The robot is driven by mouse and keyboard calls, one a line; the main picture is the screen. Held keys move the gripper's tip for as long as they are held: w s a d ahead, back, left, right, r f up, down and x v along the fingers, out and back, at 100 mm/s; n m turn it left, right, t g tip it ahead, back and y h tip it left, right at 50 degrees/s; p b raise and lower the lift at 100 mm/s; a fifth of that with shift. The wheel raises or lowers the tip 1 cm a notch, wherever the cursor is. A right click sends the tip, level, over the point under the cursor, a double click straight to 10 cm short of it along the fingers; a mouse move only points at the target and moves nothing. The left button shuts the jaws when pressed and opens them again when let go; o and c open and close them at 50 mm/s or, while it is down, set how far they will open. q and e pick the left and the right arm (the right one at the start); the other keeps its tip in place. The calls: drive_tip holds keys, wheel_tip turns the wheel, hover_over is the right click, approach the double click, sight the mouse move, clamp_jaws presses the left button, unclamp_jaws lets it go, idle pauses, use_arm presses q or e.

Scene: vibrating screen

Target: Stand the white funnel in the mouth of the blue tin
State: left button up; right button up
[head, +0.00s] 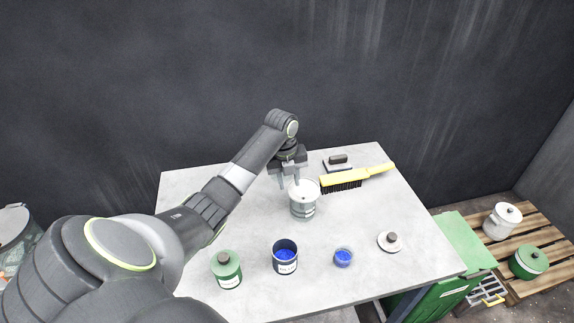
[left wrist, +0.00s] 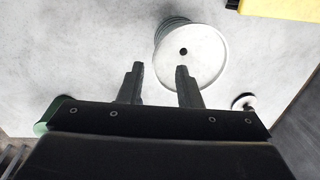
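The white funnel (head: 305,186) appears to stand in the mouth of a pale grey tin (head: 303,212). In the left wrist view the funnel (left wrist: 207,60) is a wide white disc with a dark central hole. The blue tin (head: 285,257), dark blue with a white label and bright blue contents, stands upright nearer the front. My left gripper (head: 290,184) is open at the funnel's left side. In the left wrist view its fingertips (left wrist: 160,67) are apart, one overlapping the funnel's rim, the other outside it. I cannot tell whether they touch. My right gripper is not in view.
A white lid (head: 390,242) lies farther right. A yellow brush (head: 357,177) and a dark-handled tool (head: 338,162) lie behind. The table's (head: 375,275) front right is clear.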

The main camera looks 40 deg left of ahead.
use_arm(q)
drive_tip(key=shift+f, duration=0.65)
drive_tip(key=shift+d+f, duration=0.1)
drive_tip(key=shift+f, duration=0.55)
drive_tip(key=shift+w, duration=0.1)
drive_tip(key=shift+c, duration=0.2)
clamp_jaws()
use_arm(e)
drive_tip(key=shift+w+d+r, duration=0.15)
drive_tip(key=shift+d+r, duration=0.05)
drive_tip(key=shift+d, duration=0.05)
use_arm(q)
drive_tip(key=shift+r, duration=0.1)
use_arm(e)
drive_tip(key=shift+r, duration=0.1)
use_arm(q)
wheel_tip(320, 180, up, 9)
drive_tip(key=p, duration=0.8)
drive_tip(key=shift+p, duration=0.4)
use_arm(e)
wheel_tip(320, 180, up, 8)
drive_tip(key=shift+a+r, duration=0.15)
